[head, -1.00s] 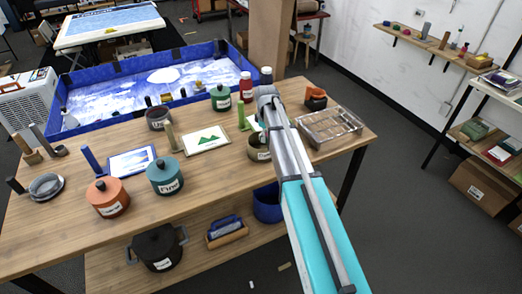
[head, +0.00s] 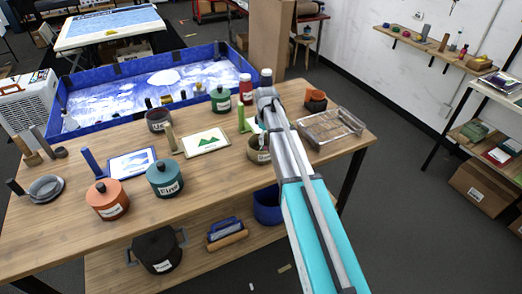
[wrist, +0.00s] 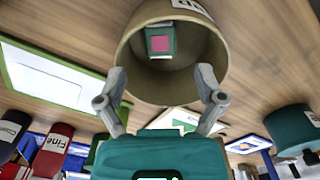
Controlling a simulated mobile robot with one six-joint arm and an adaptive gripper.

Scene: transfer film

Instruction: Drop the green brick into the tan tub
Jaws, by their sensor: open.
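The tan tub (wrist: 128,62) opens toward me in the wrist view. A green brick with a pink patch on its face (wrist: 160,42) shows inside its opening, clear of the fingers. My gripper (wrist: 163,93) is open, with a finger on either side of the tub's near rim and nothing between the tips. I cannot tell whether the fingers touch the rim. In the head view the tub (head: 256,154) stands on the wooden table, partly covered by my arm. The gripper and the brick in the tub cannot be made out there.
Teal (head: 164,178) and orange (head: 106,199) lidded pots stand further left. The table's front right is clear.

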